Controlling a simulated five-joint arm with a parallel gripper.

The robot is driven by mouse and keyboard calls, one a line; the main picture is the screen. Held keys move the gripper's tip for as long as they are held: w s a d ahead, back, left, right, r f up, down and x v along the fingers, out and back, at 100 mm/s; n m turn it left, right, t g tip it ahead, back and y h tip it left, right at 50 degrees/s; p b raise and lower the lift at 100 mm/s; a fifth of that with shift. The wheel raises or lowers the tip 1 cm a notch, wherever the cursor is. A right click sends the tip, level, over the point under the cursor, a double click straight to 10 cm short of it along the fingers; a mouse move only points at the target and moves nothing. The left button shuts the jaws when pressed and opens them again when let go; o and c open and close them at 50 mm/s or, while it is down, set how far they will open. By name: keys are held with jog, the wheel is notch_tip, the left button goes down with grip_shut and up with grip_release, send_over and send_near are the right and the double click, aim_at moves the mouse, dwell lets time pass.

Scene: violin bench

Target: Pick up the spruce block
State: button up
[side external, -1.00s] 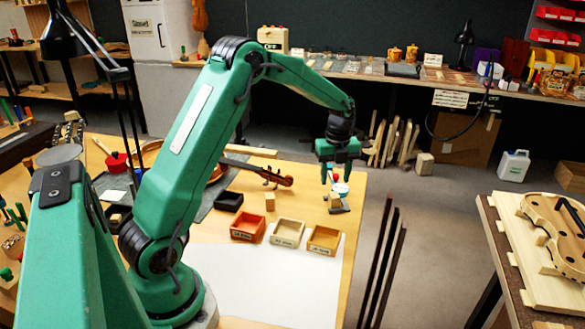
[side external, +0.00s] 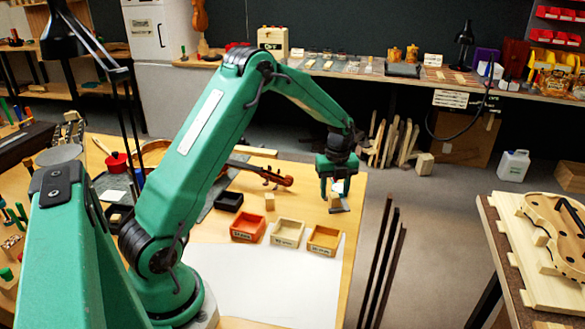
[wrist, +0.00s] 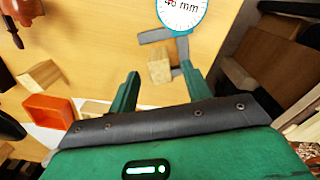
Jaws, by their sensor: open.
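A small pale wooden block (side external: 334,200) stands at the right end of the bench, under my gripper (side external: 335,191). In the wrist view the same block (wrist: 159,68) shows between my two open fingers (wrist: 160,74), which are not closed on it. Its grain is streaked on one face. A second pale block (wrist: 42,76) lies to the left in the wrist view, and it also stands behind the trays in the side view (side external: 270,201). I cannot tell from looks alone which block is spruce.
A thickness gauge with a round dial (wrist: 182,12) and grey jaws (wrist: 156,36) lies right beside the block between my fingers. Red (side external: 247,236), cream (side external: 287,241) and orange-brown (side external: 324,247) trays stand nearer. A violin neck (side external: 268,177) lies left of my gripper. White paper covers the front.

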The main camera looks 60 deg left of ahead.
jog(key=shift+f, duration=1.45)
jog(key=c, duration=1)
